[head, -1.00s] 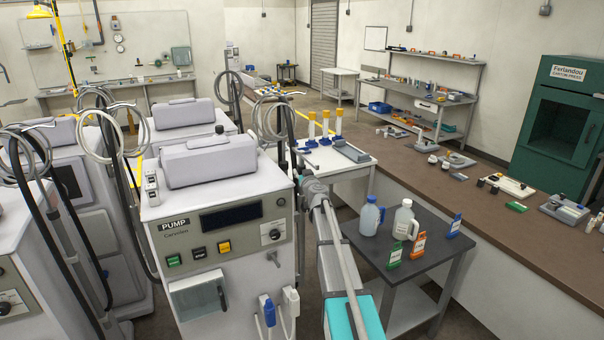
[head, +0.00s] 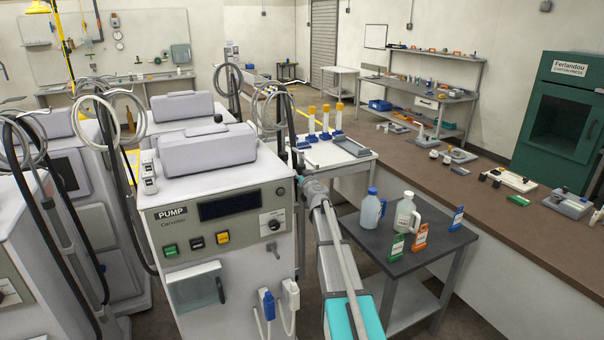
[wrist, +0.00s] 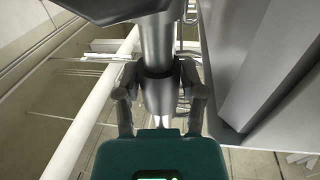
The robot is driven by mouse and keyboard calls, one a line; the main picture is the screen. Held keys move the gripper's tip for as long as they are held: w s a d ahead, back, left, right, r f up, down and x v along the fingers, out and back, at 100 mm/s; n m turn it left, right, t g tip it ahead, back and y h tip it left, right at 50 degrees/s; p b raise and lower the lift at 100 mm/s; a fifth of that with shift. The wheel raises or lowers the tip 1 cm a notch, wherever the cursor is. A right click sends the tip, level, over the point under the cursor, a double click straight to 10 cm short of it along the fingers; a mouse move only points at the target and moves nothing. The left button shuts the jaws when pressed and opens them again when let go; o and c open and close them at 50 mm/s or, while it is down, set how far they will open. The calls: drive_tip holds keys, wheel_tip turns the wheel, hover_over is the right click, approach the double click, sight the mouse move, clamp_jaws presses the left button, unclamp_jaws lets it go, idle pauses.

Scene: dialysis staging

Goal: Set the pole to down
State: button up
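The pole (wrist: 156,40) is a grey metal cylinder with a dark band, running down the middle of the wrist view. My gripper (wrist: 160,82) has one finger on each side of it at the band, both apparently touching it, so it looks shut on the pole. The gripper's dark green body hides what lies below. In the head view my gripper (head: 303,172) is by the right back edge of the pump machine (head: 205,240). A dark upright (head: 289,125) with looped hoses rises there; I cannot tell whether it belongs to the gripped pole.
The machine's grey side stands close to the gripper's right in the wrist view. A dark side table (head: 440,243) with two jugs and several small boxes stands right of my arm. A white table (head: 350,158) is behind. More machines crowd the left.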

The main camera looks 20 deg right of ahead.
drive_tip(key=shift+o, duration=1.4)
drive_tip(key=shift+w+r, duration=0.1)
wheel_tip(320, 180, up, 30)
drive_tip(key=p, duration=3)
drive_tip(key=s+a, duration=0.2)
drive_tip(key=s, duration=1.4)
idle(1.0)
